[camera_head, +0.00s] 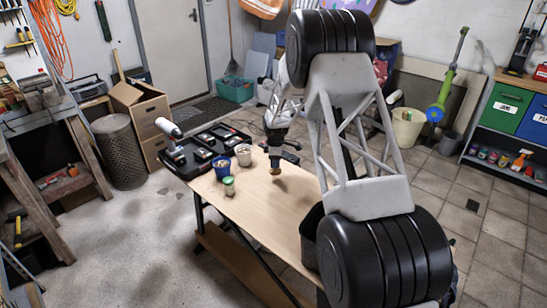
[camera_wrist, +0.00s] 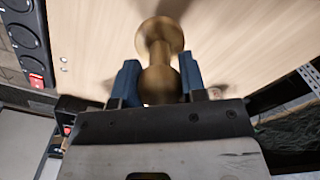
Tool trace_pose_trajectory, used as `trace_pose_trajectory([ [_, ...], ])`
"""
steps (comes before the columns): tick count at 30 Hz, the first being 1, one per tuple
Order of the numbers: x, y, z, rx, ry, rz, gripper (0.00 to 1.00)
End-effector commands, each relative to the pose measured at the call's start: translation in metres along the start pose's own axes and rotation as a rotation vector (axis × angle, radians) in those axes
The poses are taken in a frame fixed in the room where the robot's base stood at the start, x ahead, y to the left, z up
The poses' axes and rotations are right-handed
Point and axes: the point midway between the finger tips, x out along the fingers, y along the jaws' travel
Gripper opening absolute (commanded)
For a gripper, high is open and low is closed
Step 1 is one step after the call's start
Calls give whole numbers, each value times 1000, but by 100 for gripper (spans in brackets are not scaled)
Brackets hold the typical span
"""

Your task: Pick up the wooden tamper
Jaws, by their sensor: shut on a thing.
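The wooden tamper (camera_wrist: 160,42) is a light brown turned piece with a round flared end and a rounded knob. In the wrist view its knob sits between the two blue fingertips of my gripper (camera_wrist: 158,84), which is shut on it. In the head view the tamper (camera_head: 275,171) shows small and dark just under my gripper (camera_head: 276,160), over the far part of the wooden table (camera_head: 262,214). It appears to be above the tabletop, though the exact gap is hard to tell.
A blue cup (camera_head: 222,167), a white cup (camera_head: 243,155) and a green-topped jar (camera_head: 229,186) stand left of my gripper. A dark bin (camera_head: 310,238) stands by my arm. The near tabletop is clear.

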Motion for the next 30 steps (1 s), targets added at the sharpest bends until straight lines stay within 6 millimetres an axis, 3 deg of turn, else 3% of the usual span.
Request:
trace_pose_trajectory([
  [9, -4, -41, 8, 0, 0, 0, 14],
  [15, -6, -56, 12, 0, 0, 0, 14],
  [30, -6, -65, 14, 0, 0, 1, 14],
])
